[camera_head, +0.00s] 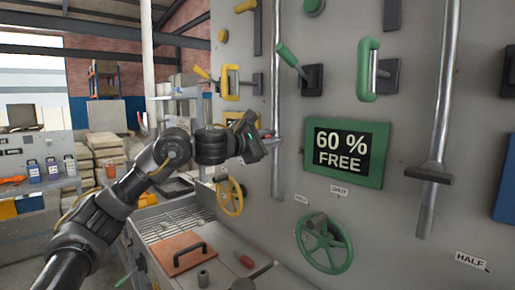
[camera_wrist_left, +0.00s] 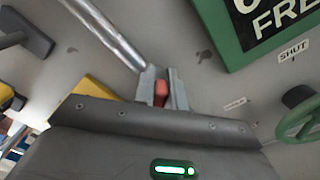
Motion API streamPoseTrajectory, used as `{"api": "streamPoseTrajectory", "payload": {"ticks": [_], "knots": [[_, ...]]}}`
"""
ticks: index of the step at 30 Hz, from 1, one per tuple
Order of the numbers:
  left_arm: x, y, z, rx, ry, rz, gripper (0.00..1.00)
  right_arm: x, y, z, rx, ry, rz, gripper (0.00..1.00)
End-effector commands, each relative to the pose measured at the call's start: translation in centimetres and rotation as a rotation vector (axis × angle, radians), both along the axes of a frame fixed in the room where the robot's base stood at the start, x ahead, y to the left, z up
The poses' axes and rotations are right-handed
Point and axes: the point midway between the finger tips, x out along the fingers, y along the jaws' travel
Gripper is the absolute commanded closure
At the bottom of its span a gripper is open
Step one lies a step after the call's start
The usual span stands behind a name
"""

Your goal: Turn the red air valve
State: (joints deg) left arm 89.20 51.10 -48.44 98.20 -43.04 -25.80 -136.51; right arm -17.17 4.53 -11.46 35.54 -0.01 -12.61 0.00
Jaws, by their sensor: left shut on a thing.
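My left gripper (camera_head: 267,135) reaches in from the left to the grey panel, beside a vertical metal pipe (camera_head: 276,90). In the left wrist view its two fingers (camera_wrist_left: 162,90) are closed on a small red part, the red air valve (camera_wrist_left: 161,93). The valve sits between the fingertips and most of its body is hidden by them. In the head view the gripper covers the valve. My right gripper is not in view.
A green-framed sign (camera_head: 375,152) reading "60 % FREE" is right of the gripper. A green handwheel (camera_head: 325,243) and a yellow handwheel (camera_head: 230,197) are below. Green lever handles (camera_head: 367,70) stick out above. A bench with a red-brown board (camera_head: 180,248) lies below.

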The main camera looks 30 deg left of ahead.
Motion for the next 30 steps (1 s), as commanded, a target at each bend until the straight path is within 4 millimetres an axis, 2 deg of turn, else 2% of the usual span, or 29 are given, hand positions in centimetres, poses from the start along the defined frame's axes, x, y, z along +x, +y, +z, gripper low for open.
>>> {"api": "streamPoseTrajectory", "payload": {"ticks": [6, 12, 15, 25, 30], "knots": [[0.0, 0.0, -0.1, 0.016, -0.007, 0.001, 1.00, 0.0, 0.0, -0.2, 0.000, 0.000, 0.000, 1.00], [-0.1, -0.2, -0.7, 0.223, -0.082, 0.003, 1.00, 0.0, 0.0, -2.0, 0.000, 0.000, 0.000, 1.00], [-0.1, -0.3, -0.7, 0.289, -0.103, 0.003, 1.00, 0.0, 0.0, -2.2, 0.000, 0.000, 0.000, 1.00], [-0.1, -0.3, -0.9, 0.327, -0.116, 0.003, 1.00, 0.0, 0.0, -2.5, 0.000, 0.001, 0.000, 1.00], [-0.2, -0.4, -1.6, 0.517, -0.184, 0.003, 1.00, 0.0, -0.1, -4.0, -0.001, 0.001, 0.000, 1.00]]}}
